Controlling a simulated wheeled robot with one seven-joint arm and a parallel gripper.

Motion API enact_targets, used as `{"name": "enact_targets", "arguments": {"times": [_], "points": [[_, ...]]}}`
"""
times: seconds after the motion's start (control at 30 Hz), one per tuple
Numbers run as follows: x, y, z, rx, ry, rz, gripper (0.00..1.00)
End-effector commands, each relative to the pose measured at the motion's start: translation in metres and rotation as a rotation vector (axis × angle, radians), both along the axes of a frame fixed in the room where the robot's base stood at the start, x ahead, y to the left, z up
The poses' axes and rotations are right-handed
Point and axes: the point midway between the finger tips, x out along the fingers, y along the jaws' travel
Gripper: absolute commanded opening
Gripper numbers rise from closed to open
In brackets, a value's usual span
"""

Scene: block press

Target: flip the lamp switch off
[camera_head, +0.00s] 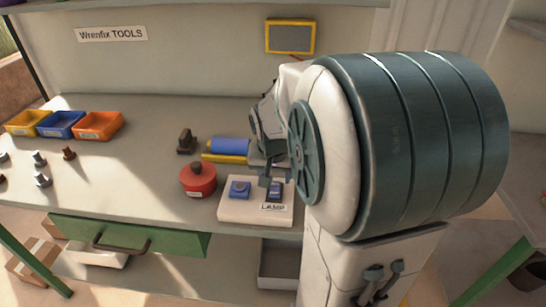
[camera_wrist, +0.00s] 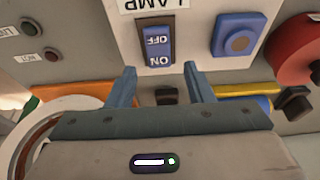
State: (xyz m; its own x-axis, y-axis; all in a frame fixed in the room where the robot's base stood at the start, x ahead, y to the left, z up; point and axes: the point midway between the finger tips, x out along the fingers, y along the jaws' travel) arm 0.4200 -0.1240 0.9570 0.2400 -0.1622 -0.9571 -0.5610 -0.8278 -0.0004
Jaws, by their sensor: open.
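The ON end is nearer my gripper; I cannot tell which end is pressed in. My gripper (camera_wrist: 160,68) is open and empty, its two blue-grey fingers apart on either side of the switch's ON end in the picture. In the head view the switch (camera_head: 275,190) shows just below my gripper (camera_head: 270,179). Contact cannot be made out.
A blue push button (camera_head: 239,188) shares the pale box. A red round container (camera_head: 198,180), a blue cylinder (camera_head: 229,147) on a yellow base and a dark block (camera_head: 186,142) stand close by. Colored bins (camera_head: 97,126) and bolts are at the left.

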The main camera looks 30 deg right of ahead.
Motion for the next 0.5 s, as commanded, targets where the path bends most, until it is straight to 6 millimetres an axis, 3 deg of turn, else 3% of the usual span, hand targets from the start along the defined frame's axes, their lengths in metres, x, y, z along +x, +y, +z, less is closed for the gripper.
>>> {"name": "enact_targets", "arguments": {"times": [0.3, 0.5], "points": [[-0.016, 0.012, 0.073, -0.002, -0.007, 0.003, 0.47], [-0.024, 0.017, 0.101, -0.001, -0.003, 0.002, 0.47]]}}
